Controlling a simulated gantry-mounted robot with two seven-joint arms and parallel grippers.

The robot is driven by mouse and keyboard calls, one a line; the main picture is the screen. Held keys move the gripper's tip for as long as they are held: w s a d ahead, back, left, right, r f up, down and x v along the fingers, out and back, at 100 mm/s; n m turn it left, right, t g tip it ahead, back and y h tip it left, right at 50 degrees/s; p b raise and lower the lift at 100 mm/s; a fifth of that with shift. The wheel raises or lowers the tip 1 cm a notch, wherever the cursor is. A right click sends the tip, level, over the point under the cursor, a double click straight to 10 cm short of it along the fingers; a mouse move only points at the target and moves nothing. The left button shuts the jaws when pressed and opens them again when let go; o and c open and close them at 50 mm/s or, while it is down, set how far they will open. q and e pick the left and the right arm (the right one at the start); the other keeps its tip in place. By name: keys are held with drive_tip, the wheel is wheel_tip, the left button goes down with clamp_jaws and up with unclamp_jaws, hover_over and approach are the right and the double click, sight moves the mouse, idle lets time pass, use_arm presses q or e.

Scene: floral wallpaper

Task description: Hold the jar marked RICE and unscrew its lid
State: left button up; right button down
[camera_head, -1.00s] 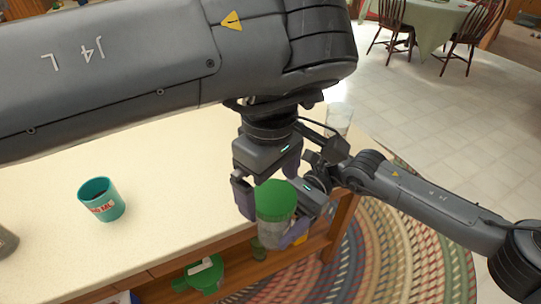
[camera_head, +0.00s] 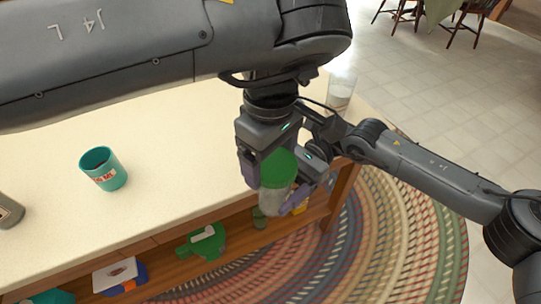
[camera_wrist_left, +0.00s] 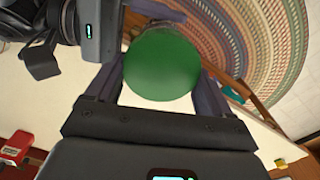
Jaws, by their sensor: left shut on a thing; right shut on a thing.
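A clear jar (camera_head: 272,203) with a green lid (camera_head: 278,167) is held upright or slightly tilted just off the table's front edge. The lid sits at the top of the jar; I cannot tell whether it is loose. No RICE marking shows on this jar. My left gripper (camera_head: 270,172) comes from above and is shut on the lid. In the left wrist view, the round lid (camera_wrist_left: 162,63) lies between its two fingers. My right gripper (camera_head: 300,195) comes in from the right and is shut on the jar's body; its fingers are partly hidden.
A teal mug (camera_head: 104,170) stands on the cream tabletop (camera_head: 180,150). A grey container (camera_head: 8,211) is at the left edge, and a clear jar with white contents (camera_head: 341,93) at the far corner. A green item (camera_head: 206,243) lies on the shelf below. A braided rug (camera_head: 400,215) covers the floor.

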use_arm(q)
drive_tip(key=n, duration=0.6)
drive_tip(key=shift+s+a, duration=0.1)
drive_tip(key=shift+s, duration=0.15)
drive_tip(key=n, duration=0.6)
drive_tip(key=shift+s, duration=0.2)
drive_tip(key=n, duration=0.6)
drive_tip(key=shift+s+d+r, duration=0.1)
drive_tip(key=shift+s+d, duration=0.1)
drive_tip(key=n, duration=0.6)
drive_tip(key=shift+s+d, duration=0.1)
drive_tip(key=shift+d, duration=0.1)
drive_tip(key=n, duration=0.4)
drive_tip(key=shift+d, duration=0.15)
drive_tip(key=n, duration=0.6)
drive_tip(key=shift+d+n, duration=0.25)
drive_tip(key=shift+n, duration=0.05)
drive_tip(key=shift+c, duration=0.3)
drive_tip(key=n, duration=0.4)
drive_tip(key=shift+w+d, duration=0.1)
drive_tip(key=shift+w, duration=0.15)
drive_tip(key=n, duration=0.4)
drive_tip(key=shift+w+n, duration=0.15)
drive_tip(key=shift+n, duration=0.15)
